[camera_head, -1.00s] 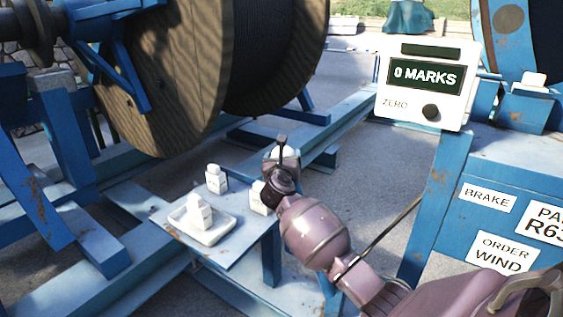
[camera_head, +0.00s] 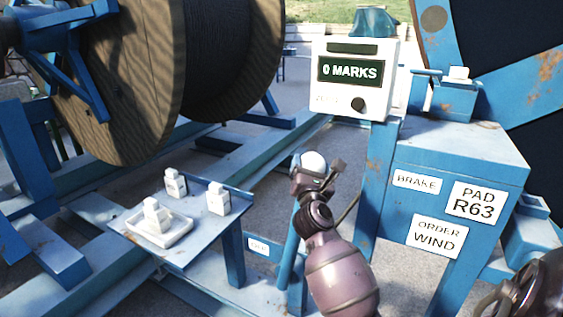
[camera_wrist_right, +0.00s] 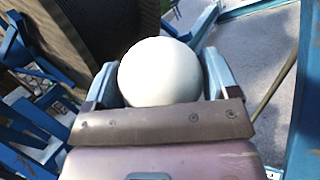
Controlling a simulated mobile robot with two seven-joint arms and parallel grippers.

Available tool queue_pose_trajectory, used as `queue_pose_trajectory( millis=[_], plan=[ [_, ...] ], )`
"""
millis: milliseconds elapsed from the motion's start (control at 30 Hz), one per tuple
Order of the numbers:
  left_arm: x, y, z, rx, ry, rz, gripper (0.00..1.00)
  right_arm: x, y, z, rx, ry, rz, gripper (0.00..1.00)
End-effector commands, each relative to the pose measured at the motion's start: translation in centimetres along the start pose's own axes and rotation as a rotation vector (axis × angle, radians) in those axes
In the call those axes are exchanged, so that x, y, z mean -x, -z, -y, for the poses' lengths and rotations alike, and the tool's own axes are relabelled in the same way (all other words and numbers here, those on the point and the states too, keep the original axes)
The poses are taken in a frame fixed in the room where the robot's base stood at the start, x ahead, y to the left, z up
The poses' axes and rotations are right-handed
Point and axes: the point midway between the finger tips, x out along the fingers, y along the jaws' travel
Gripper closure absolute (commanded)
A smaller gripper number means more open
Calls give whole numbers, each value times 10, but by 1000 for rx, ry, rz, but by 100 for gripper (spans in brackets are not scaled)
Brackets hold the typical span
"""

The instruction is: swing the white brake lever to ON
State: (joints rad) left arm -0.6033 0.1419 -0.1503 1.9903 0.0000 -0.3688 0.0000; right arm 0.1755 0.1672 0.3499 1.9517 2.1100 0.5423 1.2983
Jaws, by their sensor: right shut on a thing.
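The white ball knob (camera_head: 313,162) of the brake lever sits at the top of a blue post in the middle of the head view. My right gripper (camera_head: 311,178) is shut on the knob. In the right wrist view the knob (camera_wrist_right: 160,72) fills the space between my two fingers (camera_wrist_right: 160,85). Most of the lever's shaft is hidden behind the gripper and arm. A small white label (camera_head: 258,246) stands low beside the post; its lettering is too small to read surely. A BRAKE plate (camera_head: 416,181) is on the blue cabinet to the right. My left gripper is out of view.
A small blue table (camera_head: 190,257) left of the lever holds a white tray (camera_head: 185,229) and several white blocks. A counter panel (camera_head: 390,75) reading 0 MARKS stands behind on the right. A large wooden cable reel (camera_head: 130,90) is at the back left.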

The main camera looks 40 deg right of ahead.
Motion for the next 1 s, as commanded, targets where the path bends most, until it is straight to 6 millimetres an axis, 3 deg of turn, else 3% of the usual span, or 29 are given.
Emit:
queue_pose_trajectory(
  millis=[33, 200, 400, 600, 1000],
  plan=[
    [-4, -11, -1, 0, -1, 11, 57, 11, 2, 21, -25, 7, 15, 62],
    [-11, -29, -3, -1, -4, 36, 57, 36, -6, 68, -121, 18, 65, 62],
    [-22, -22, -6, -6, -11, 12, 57, 56, -10, 107, -206, 26, 108, 62],
    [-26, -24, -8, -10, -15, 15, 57, 66, -13, 127, -255, 28, 133, 62],
    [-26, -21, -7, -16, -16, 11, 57, 70, -13, 137, -275, 37, 140, 62]
  ],
)
